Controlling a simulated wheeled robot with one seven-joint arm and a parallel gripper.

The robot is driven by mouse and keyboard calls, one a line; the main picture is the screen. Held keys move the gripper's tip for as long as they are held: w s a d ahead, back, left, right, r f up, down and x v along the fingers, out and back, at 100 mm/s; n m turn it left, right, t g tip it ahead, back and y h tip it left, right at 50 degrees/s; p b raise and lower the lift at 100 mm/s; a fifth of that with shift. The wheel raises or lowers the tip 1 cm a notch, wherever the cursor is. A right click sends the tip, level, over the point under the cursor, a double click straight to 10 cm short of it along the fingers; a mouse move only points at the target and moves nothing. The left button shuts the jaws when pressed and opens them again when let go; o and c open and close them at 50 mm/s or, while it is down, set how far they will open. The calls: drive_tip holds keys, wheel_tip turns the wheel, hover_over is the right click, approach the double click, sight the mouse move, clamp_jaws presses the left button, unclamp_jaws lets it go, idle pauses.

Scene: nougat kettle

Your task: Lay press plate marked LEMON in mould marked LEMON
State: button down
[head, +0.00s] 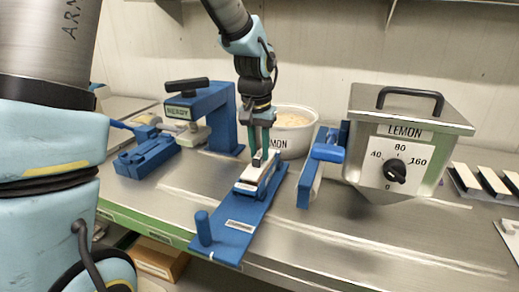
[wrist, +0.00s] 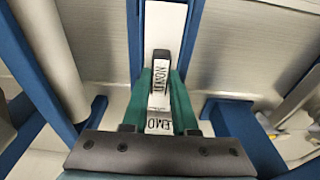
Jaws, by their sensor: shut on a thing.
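My gripper (head: 262,155) is shut on the dark upright grip of the press plate (wrist: 161,75), which carries a LEMON label in the wrist view. The green fingers stand on both sides of it. The plate is over or in a narrow pale mould (head: 250,186) on a long blue board (head: 238,215). A second label, partly covered by my gripper, reads "EMO" in the wrist view. I cannot tell whether the plate rests flat in the mould or hovers just above it.
A pot (head: 292,137) with a partly hidden label stands behind. A steel kettle (head: 405,140) marked LEMON is on the right, beside a blue lever piece (head: 318,165). The steel bench (head: 330,235) is clear in front.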

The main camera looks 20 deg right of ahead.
drive_tip(key=shift+f, duration=0.55)
idle(0.9)
drive_tip(key=shift+c, duration=1)
unclamp_jaws()
drive_tip(key=shift+r+p, duration=3.05)
drive_tip(key=shift+r, duration=1.05)
drive_tip(key=shift+f, duration=0.1)
